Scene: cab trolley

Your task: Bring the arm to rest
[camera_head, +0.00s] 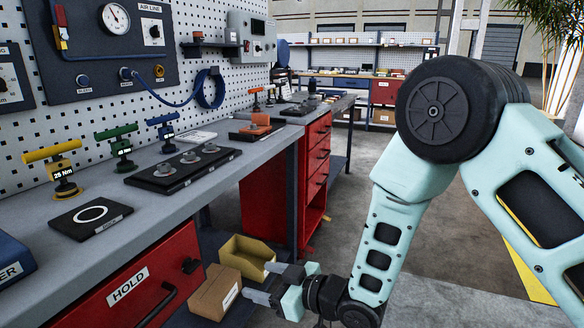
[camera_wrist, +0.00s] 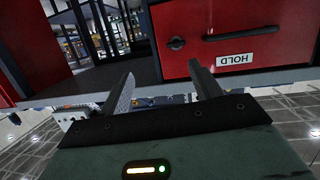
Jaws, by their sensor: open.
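My arm is bent, with its large dark joint high at the right of the head view. My gripper (camera_head: 258,282) hangs low, in front of the workbench. Its two fingers point left and stand apart, with nothing between them. In the wrist view my gripper (camera_wrist: 166,88) also shows open and empty. A red drawer marked HOLD (camera_wrist: 235,40) lies beyond the fingertips there, upside down in the picture. In the head view the HOLD drawer (camera_head: 125,290) is to the left of my gripper.
A yellow bin (camera_head: 248,252) and a brown cardboard box (camera_head: 213,293) are close to my fingertips; contact is unclear. The grey benchtop (camera_head: 170,190) holds yellow, green and blue T-handled tools. A red cabinet (camera_head: 314,175) stands behind. Grey floor (camera_head: 350,210) is clear to its right.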

